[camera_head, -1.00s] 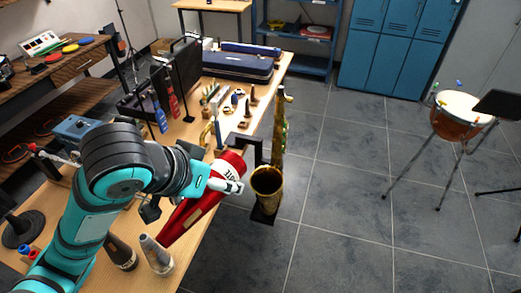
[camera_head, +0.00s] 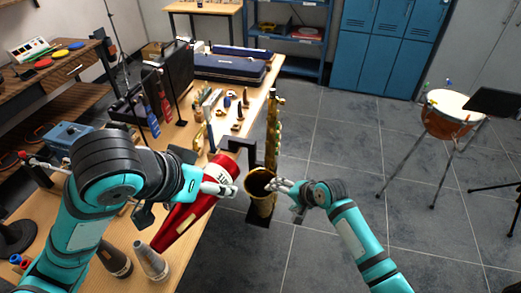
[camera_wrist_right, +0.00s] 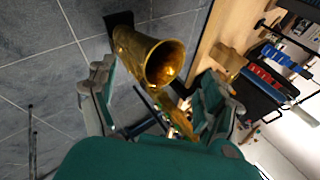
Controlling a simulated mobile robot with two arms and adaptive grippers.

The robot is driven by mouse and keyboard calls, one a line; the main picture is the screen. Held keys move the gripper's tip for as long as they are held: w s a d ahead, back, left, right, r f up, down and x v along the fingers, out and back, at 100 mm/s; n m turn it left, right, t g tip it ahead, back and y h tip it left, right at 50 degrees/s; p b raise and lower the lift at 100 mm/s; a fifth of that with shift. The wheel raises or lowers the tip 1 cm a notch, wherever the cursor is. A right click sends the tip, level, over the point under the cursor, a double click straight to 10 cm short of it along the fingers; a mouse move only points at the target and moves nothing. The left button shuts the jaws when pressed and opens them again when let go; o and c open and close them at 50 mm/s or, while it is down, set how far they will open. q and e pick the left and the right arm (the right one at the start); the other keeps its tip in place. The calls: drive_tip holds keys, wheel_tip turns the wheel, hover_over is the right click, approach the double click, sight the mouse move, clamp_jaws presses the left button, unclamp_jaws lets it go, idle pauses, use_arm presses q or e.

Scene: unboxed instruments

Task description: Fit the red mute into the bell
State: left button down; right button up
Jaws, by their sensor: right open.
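The red mute (camera_head: 188,217), a long cone with a white-marked wide end, is held tilted above the table's right edge. My left gripper (camera_head: 222,188) lies across its wide end and appears shut on it; part of the grip is hidden. The brass saxophone stands upright at the table's edge, its bell (camera_head: 259,183) opening upward, just right of the mute and apart from it. My right gripper (camera_head: 287,186) is open beside the bell's right side. In the right wrist view the bell (camera_wrist_right: 166,64) appears between and beyond the open fingers (camera_wrist_right: 158,98).
A grey mute (camera_head: 150,262) and a dark mute (camera_head: 114,260) stand on the table's near part. Small instrument parts and a blue case (camera_head: 228,68) lie farther back. A timpani (camera_head: 452,112) stands right; the floor between is clear.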

drive_tip(key=s+a+r+y, duration=0.15)
drive_tip(key=a+r, duration=0.25)
drive_tip(key=r, duration=0.8)
drive_tip(key=s+a+r+y, duration=0.1)
drive_tip(key=a+r+y, duration=0.15)
drive_tip(key=r, duration=0.95)
use_arm(q)
drive_tip(key=shift+s, duration=0.1)
use_arm(e)
drive_tip(key=n+g+h, duration=0.1)
drive_tip(key=n+g, duration=0.1)
approach(220, 169)
wheel_tip(220, 169, down, 2)
drive_tip(key=w, duration=0.2)
drive_tip(key=x, duration=1.2)
drive_tip(key=shift+w+d+f, duration=0.1)
drive_tip(key=shift+w+d, duration=0.15)
drive_tip(key=shift+d, duration=0.1)
drive_tip(key=shift+c, duration=0.4)
